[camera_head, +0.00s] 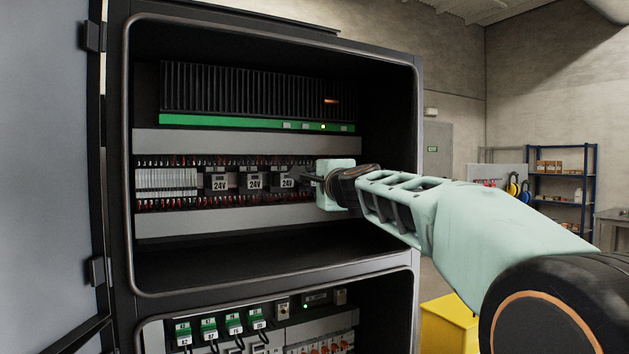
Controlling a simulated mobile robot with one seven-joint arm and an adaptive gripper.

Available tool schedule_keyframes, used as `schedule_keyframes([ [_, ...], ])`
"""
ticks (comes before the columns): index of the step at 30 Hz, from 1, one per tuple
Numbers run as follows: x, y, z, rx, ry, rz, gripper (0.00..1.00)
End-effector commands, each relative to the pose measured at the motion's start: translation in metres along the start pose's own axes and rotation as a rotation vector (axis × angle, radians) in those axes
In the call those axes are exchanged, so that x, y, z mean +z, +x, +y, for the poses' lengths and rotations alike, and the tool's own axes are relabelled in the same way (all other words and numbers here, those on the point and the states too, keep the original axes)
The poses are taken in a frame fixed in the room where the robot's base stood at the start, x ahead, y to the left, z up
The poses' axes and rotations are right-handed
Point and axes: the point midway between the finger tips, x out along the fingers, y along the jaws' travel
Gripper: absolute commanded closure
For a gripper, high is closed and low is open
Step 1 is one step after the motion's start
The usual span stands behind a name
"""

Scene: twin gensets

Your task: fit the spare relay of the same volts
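Three grey relays marked 24V sit in a row on the rail inside the open cabinet: a left relay (217,183), a middle relay (252,183) and a right relay (286,183). My gripper (303,177) reaches in from the right, its dark fingers at the right relay's right edge. I cannot tell whether the fingers touch or grip this relay, or how far apart they are. The gripper and arm hide the rail further right. No loose relay can be made out.
The cabinet door (45,170) stands open at left. A finned unit with a green strip (230,121) is above the rail. Several green-topped modules (209,327) are in the lower compartment. A yellow box (449,325) stands below my arm. A blue shelf (565,203) is at far right.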

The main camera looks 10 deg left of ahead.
Motion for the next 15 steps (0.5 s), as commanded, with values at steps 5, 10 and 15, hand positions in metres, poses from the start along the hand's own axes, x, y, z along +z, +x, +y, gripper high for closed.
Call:
schedule_keyframes([
  [5,0.0003,0.0003,-0.0004,-0.001,0.000,0.000,0.61],
  [10,0.0003,0.0003,-0.0002,0.000,0.000,0.000,0.56],
  [15,0.0001,0.0002,0.0003,0.000,0.000,0.000,0.56],
])
